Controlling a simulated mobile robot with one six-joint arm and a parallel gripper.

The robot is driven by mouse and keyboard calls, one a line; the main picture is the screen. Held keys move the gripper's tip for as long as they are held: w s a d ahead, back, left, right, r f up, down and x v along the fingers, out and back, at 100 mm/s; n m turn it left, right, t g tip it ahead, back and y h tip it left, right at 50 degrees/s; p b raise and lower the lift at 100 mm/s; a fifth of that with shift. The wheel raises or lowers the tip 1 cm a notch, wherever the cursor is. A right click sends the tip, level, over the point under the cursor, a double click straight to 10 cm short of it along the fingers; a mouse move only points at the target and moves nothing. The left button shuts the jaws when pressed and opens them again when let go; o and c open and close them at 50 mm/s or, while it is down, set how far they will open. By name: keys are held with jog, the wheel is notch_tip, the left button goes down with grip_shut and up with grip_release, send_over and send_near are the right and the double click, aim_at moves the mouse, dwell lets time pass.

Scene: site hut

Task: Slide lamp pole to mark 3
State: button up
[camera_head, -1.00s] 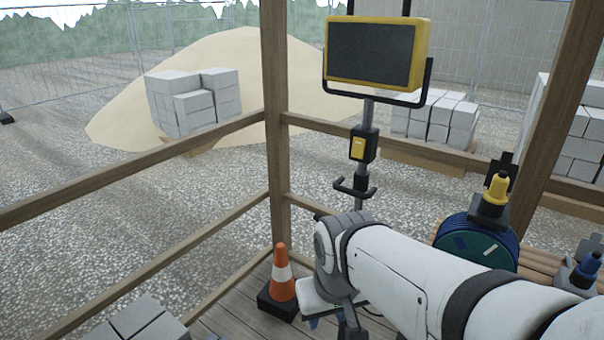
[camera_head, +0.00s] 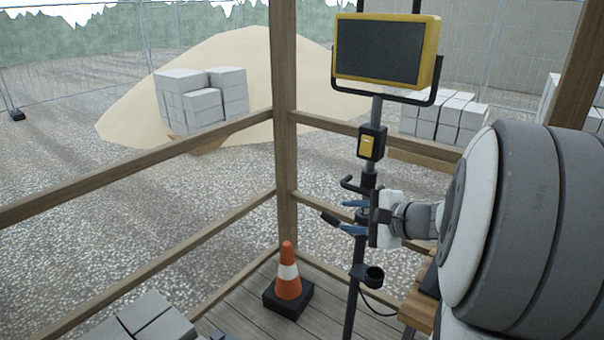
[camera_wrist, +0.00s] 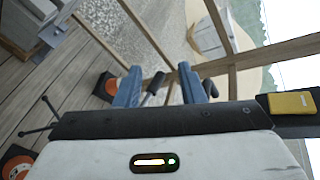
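The lamp pole (camera_head: 375,109) stands upright by the railing corner, with a yellow-framed lamp panel (camera_head: 382,50) at its top. A black box with a yellow face (camera_head: 367,144) and a dark handle (camera_head: 350,184) are on the pole below the panel. My gripper (camera_head: 350,216) comes from the right at handle height, its blue fingers apart. In the wrist view the fingers (camera_wrist: 160,88) are spread, with a dark bar between them and gaps visible beside it. I cannot tell whether they touch the handle or pole. No numbered mark is legible.
An orange cone (camera_head: 289,272) stands on the plank floor left of the pole. A wooden post (camera_head: 285,120) and rails stand behind. A cup-like holder (camera_head: 374,276) sits low on the pole. Grey blocks (camera_head: 150,322) are at the lower left. My arm hides much of the right side.

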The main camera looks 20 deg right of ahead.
aim_at(365, 193)
jog(key=d+m+t, duration=0.1)
jog(key=d, duration=0.1)
jog(key=w+d+r+m+t+h, duration=0.1)
jog(key=d, duration=0.2)
jog(key=w+d+m+t+h, duration=0.1)
jog(key=d, duration=0.1)
jog(key=shift+d+r+m, duration=0.3)
jog(key=shift+r+m, duration=0.05)
jog(key=shift+m, duration=0.05)
jog(key=x, duration=0.7)
jog(key=shift+w+p, duration=0.25)
jog(key=shift+p, duration=0.15)
grip_shut()
